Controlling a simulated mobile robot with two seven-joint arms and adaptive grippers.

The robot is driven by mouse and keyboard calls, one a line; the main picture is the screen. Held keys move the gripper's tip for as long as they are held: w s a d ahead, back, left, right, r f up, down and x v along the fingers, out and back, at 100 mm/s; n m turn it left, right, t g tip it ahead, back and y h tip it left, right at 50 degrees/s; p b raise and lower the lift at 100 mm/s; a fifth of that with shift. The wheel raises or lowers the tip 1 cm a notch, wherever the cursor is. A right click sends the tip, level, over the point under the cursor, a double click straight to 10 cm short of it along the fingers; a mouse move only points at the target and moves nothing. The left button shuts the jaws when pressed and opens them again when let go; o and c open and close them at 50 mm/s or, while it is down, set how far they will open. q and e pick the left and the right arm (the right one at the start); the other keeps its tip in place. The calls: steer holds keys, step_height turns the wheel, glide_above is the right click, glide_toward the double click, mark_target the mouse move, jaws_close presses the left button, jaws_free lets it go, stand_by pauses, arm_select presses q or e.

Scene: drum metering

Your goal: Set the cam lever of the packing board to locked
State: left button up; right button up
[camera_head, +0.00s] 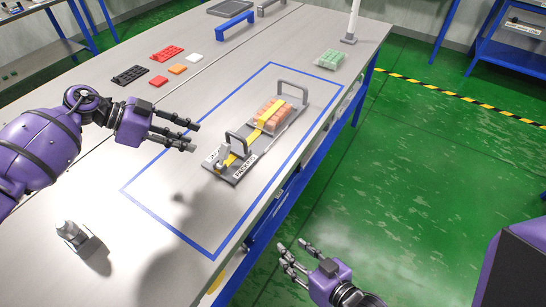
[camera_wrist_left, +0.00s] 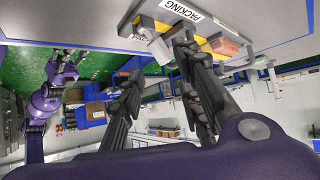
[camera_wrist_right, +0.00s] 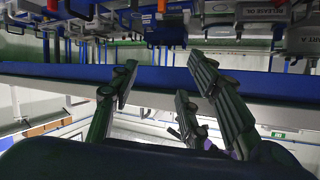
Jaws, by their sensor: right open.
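The packing board (camera_head: 262,152) lies inside the blue outline on the table. It carries orange-red blocks (camera_head: 275,112) under a yellow strap (camera_head: 262,125), with a grey handle at each end. The light-grey cam lever (camera_head: 222,153) stands up at the near left end, beside the labels; its exact setting is hard to tell. My left gripper (camera_head: 192,138) is open and empty, left of the lever and apart from it. In the left wrist view the board's PACKING label (camera_wrist_left: 181,9) shows beyond the fingers. My right gripper (camera_head: 293,256) is open and empty, beyond the table's right edge.
A small grey metal part (camera_head: 71,234) stands at the table's front left. Coloured trays (camera_head: 167,53) lie at the back left, and a green block pack (camera_head: 329,59) at the back right. The tabletop left of the board is mostly clear.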

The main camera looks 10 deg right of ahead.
steer(key=w+r+n+y, duration=0.3)
steer(key=w+r+y, duration=0.3)
steer(key=w+r, duration=0.55)
steer(key=n+t, duration=0.1)
steer(key=n, duration=0.2)
glide_toward(253, 158)
steer(key=shift+y, duration=0.4)
steer(key=r, duration=0.1)
steer(key=w+r, duration=0.1)
steer(key=r, duration=0.1)
steer(key=a+r, duration=0.1)
steer(key=shift+w+a+r, duration=0.1)
steer(key=shift+w+r, duration=0.05)
steer(key=shift+w, duration=0.05)
steer(key=shift+w+a, duration=0.2)
steer(key=shift+w, duration=0.15)
steer(key=shift+x, duration=3.55)
steer(key=shift+r, duration=0.1)
steer(key=shift+c, duration=0.5)
jaws_close()
